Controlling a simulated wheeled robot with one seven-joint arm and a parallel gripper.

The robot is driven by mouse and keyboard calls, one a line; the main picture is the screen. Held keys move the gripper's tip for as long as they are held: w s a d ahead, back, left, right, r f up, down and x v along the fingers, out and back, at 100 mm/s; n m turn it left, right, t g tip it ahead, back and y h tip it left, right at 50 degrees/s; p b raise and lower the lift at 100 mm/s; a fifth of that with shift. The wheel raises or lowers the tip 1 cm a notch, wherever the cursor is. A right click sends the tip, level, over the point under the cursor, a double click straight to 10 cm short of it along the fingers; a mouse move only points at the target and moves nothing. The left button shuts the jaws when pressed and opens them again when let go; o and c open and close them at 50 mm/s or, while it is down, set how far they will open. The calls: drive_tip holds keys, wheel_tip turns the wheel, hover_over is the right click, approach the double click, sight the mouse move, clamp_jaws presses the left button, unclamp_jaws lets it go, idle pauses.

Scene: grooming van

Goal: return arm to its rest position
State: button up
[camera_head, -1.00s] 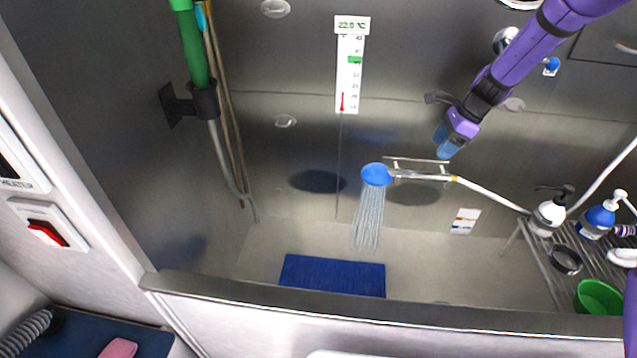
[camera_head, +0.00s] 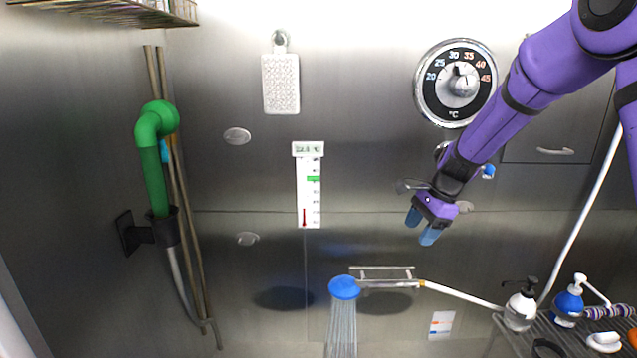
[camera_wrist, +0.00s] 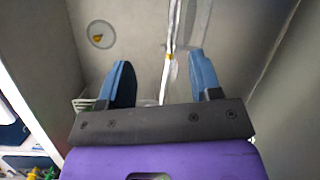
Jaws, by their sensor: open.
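My purple arm (camera_head: 500,115) reaches in from the upper right in the head view. My gripper (camera_head: 422,230) hangs below it, pointing down and left, with two blue fingers apart and nothing between them. It is in front of the back wall, above and to the right of the blue shower head (camera_head: 345,288). In the wrist view my gripper (camera_wrist: 160,82) also shows open and empty, with the tub area blurred beyond the fingers.
Water runs from the shower head. A rack (camera_head: 475,352) at lower right carries a white pump bottle (camera_head: 521,308) and a blue pump bottle (camera_head: 568,303). A dial (camera_head: 456,84), a thermometer (camera_head: 309,190) and a green pipe (camera_head: 154,170) are on the walls.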

drive_tip(key=s+d+r+n+t+h, duration=0.25)
drive_tip(key=s+r+n, duration=0.55)
drive_tip(key=s+r, duration=0.9)
drive_tip(key=s+d+n+t, duration=0.1)
drive_tip(key=s+d+n, duration=0.1)
drive_tip(key=s, duration=0.7)
drive_tip(key=s+d+n+t+h, duration=0.1)
drive_tip(key=s+n, duration=0.3)
drive_tip(key=s, duration=0.5)
drive_tip(key=shift+s+d+r+n, duration=0.25)
drive_tip(key=shift+s+d+n, duration=0.15)
drive_tip(key=shift+d, duration=0.2)
drive_tip(key=shift+h, duration=0.25)
